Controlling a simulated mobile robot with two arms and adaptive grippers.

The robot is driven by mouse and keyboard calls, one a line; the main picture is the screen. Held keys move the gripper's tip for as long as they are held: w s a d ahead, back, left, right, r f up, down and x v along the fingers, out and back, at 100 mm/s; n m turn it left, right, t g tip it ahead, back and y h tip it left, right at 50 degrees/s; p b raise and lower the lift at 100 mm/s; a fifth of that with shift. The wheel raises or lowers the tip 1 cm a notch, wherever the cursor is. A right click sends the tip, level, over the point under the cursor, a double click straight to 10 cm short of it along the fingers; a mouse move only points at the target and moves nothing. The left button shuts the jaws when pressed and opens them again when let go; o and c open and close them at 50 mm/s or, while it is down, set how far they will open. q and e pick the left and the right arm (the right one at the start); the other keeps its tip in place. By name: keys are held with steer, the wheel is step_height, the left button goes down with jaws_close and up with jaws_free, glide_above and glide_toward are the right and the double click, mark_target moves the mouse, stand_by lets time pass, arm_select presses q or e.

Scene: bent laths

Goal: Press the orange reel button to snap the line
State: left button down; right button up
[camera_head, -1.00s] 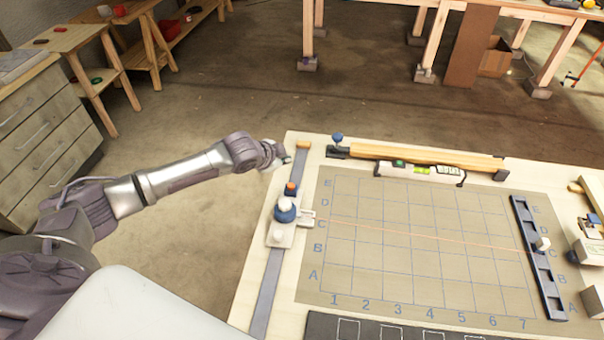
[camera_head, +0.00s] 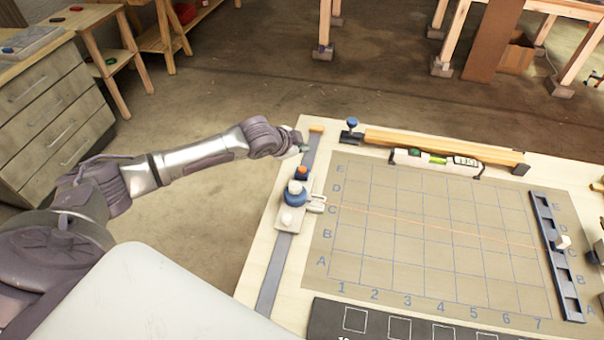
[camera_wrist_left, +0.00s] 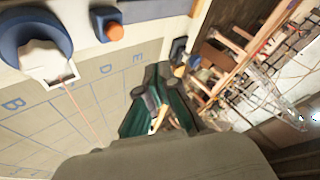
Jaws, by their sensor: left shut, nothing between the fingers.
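The orange reel button (camera_head: 301,170) sits on the rail at the board's left side, just beyond the blue reel (camera_head: 295,196). In the left wrist view the orange button (camera_wrist_left: 115,32) shows on its dark blue base, near the large blue reel (camera_wrist_left: 20,38). A thin orange line (camera_head: 430,225) runs across the gridded mat from the reel to the slotted bar at right. My left gripper (camera_head: 304,149) is shut and empty, just beyond the button and apart from it. Its dark green fingers (camera_wrist_left: 160,100) show in the left wrist view. My right gripper is out of view.
The gridded mat (camera_head: 400,270) lies on the pale bench. A spirit level (camera_head: 436,160) and a wooden strip (camera_head: 440,145) lie along its far edge. The slotted blue bar (camera_head: 548,225) stands at right. A drawer cabinet (camera_head: 50,110) is at far left, with open floor between.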

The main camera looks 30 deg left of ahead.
arm_select(q)
steer(key=b, duration=0.3)
glide_above(301, 170)
step_height(301, 170, down, 4)
steer(key=shift+f, duration=0.75)
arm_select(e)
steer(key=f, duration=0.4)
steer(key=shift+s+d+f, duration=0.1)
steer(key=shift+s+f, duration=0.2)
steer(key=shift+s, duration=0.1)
arm_select(q)
steer(key=shift+f, duration=0.1)
steer(key=shift+f, duration=0.3)
steer(key=shift+f+b, duration=0.4)
steer(key=shift+f, duration=0.3)
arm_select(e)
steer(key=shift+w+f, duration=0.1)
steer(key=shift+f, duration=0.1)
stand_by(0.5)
arm_select(q)
steer(key=shift+r+p, duration=1.05)
steer(key=shift+p, duration=0.1)
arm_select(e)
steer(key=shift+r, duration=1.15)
